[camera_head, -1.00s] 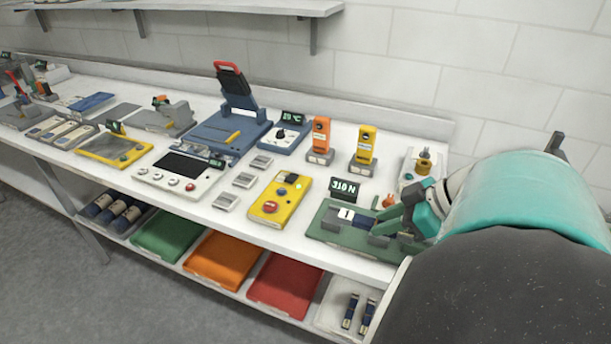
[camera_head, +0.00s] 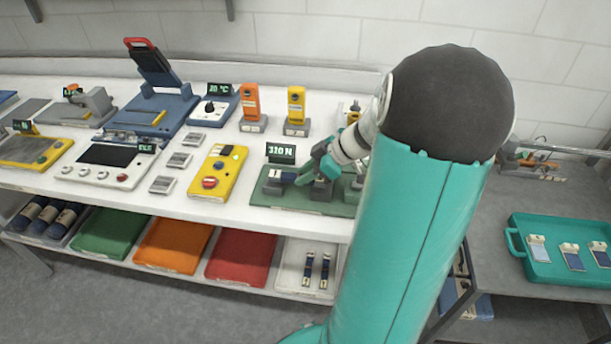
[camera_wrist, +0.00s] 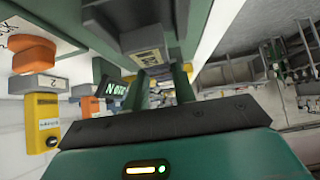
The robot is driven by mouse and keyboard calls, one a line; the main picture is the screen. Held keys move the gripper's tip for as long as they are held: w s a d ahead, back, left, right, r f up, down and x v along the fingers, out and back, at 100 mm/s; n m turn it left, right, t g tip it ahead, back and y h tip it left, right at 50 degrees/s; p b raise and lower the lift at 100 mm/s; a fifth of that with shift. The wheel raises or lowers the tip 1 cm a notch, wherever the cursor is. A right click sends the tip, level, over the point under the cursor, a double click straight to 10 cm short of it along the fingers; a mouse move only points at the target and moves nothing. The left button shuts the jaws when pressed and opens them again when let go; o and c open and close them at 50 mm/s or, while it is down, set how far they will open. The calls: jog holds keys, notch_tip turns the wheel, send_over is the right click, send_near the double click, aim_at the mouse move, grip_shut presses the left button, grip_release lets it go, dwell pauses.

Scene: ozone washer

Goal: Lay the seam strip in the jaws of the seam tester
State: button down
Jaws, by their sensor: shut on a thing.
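A small dark blue piece (camera_head: 287,177), seemingly the seam strip, shows beside the fingertips at the left jaw. My gripper hides much of the strip and jaws, so I cannot tell how it lies in them. In the wrist view my fingers (camera_wrist: 160,88) point at a grey block with a pale label (camera_wrist: 150,58).
A yellow device (camera_head: 221,172) stands left of the tester. Orange (camera_head: 251,103) and yellow (camera_head: 296,106) upright devices stand behind. At right, a teal tray (camera_head: 540,270) on a lower grey table holds several blue strips with pale ends. My arm blocks the bench's right end.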

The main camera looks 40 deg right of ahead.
jog(key=shift+f, duration=0.6)
jog(key=shift+f, duration=0.1)
jog(key=c, duration=1.1)
grip_release()
jog(key=shift+c, duration=0.2)
